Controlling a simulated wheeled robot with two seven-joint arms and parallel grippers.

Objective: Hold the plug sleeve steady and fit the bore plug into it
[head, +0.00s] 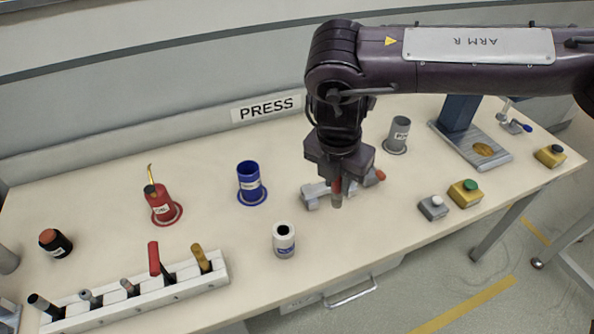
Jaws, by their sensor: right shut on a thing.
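My right gripper (338,186) comes down from the upper right over the middle of the bench, jaws pointing down. It is shut on a slim piece that looks like the bore plug (337,201), with a grey-brown lower end and a bit of red between the jaws. The piece hangs down in front of a grey clamp-like tool. A short white cylinder with a dark round hole in its top, likely the plug sleeve (284,240), stands upright on the bench, left of and nearer than the held piece, apart from it. My left gripper is not in view.
A white rack (205,285) with several tools lies front left. A red oil can (162,205), a blue cup (249,185) and a grey cup (397,137) stand farther back. The clamp-like tool (311,196) lies behind the gripper. Button boxes (465,195) and a press (480,150) are right.

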